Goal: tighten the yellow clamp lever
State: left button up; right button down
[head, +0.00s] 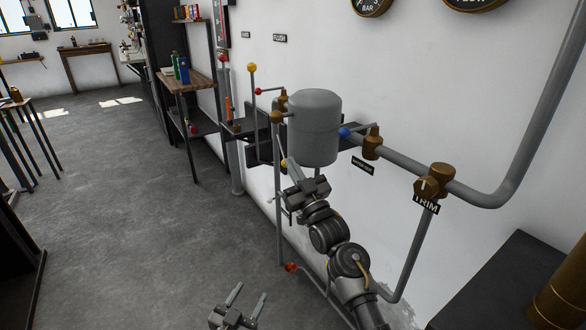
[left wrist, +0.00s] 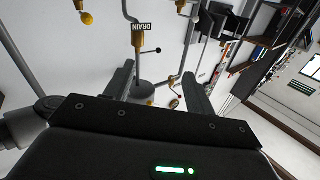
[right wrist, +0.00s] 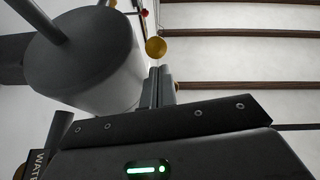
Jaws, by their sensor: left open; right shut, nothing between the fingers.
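A small yellow knob (head: 284,163) shows just below and left of the grey tank, at the tips of my right gripper (head: 290,170). In the right wrist view a yellow ball (right wrist: 156,47) sits just beyond the shut, empty fingers (right wrist: 161,69); I cannot tell whether they touch it. Another yellow ball (head: 252,68) tops an upright rod left of the tank. A yellow ball (left wrist: 87,18) also shows at top left in the left wrist view. Which one is the clamp lever is unclear. My left gripper (head: 250,291) is open and empty, low over the floor.
The grey tank (head: 315,125) stands close beside my right gripper. A brass valve (head: 372,147) with a blue knob and a TRIM valve (head: 434,182) sit on the pipe to the right. A red handle (head: 291,267) is low on the pipework.

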pick_arm(q)
jog(key=s+a+f+n+g+y, duration=0.1)
jog(key=s+a+f+g, duration=0.2)
jog(key=s, duration=0.6)
jog(key=s+a+f+n+g+y, duration=0.1)
jog(key=s+a+f+g+y, duration=0.1)
jog(key=s+g, duration=0.4)
jog(key=s+a+f+n+g+y, duration=0.1)
jog(key=s+a+f+g, duration=0.4)
jog(key=s, duration=0.6)
jog(key=shift+s+f+y, duration=0.15)
jog(key=shift+s+y, duration=0.25)
jog(key=shift+y, duration=0.3)
